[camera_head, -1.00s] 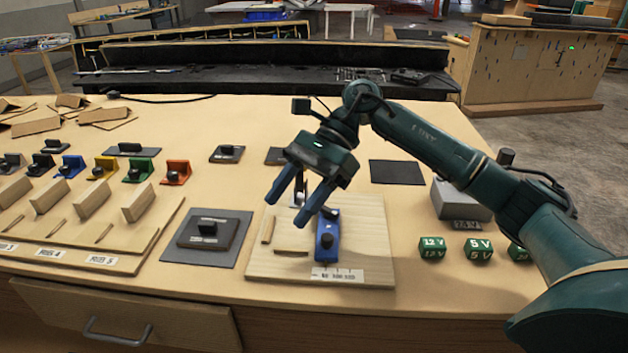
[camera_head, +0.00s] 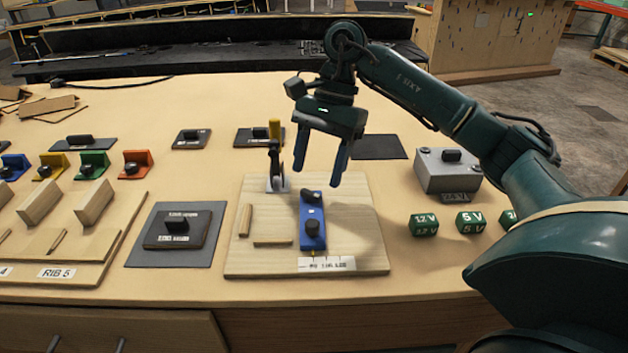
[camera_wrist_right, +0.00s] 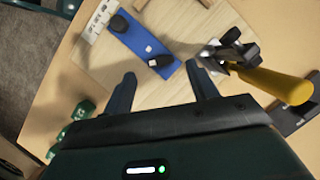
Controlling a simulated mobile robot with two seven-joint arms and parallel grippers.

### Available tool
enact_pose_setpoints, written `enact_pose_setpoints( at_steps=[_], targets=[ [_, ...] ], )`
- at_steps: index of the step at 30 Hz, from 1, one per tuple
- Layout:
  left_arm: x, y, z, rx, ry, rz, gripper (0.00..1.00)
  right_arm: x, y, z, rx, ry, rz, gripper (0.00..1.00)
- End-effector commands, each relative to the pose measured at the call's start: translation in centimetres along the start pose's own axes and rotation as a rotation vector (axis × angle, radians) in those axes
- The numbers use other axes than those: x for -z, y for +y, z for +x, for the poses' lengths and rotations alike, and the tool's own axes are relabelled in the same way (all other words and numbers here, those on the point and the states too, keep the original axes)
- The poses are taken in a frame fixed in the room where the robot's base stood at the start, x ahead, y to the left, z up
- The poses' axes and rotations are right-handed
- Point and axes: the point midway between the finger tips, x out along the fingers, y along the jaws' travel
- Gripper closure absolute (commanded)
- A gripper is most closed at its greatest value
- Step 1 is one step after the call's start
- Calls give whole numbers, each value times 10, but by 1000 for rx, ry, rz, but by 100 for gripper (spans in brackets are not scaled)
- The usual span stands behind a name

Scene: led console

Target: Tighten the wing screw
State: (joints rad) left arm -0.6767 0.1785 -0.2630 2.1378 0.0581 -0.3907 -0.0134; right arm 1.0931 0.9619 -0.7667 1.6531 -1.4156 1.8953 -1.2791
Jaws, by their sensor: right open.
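A wooden board (camera_head: 360,235) lies on the table in front of me. On it sits a blue block (camera_head: 308,236) with two black knobs, one (camera_head: 312,228) at its near part and a wing-shaped one (camera_head: 312,196) at its far end. The blue block also shows in the right wrist view (camera_wrist_right: 138,36). A toggle clamp with a yellow handle (camera_head: 274,130) stands at the board's far left; its handle shows large in the right wrist view (camera_wrist_right: 270,84). My right gripper (camera_head: 319,178) is open and empty, pointing down above the far end of the blue block. My left gripper is not in view.
A grey box (camera_head: 446,170) and green voltage blocks (camera_head: 424,225) stand right of the board, below my right arm. A dark mat (camera_head: 140,250) with a black-knobbed plate lies to the left. Ribs and coloured brackets (camera_head: 136,164) are farther left.

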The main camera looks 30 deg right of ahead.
Motion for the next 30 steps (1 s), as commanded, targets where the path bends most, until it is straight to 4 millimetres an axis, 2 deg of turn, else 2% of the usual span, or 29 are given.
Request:
enact_pose_setpoints(
  at_steps=[3,6,17,30],
  targets=[
    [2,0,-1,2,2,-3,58,0,1,18,-4,-1,1,42],
    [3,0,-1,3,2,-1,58,0,0,26,-2,0,0,42],
    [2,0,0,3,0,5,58,0,0,33,1,-1,0,42],
    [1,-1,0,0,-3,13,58,0,0,32,0,-1,0,76]
  ],
)
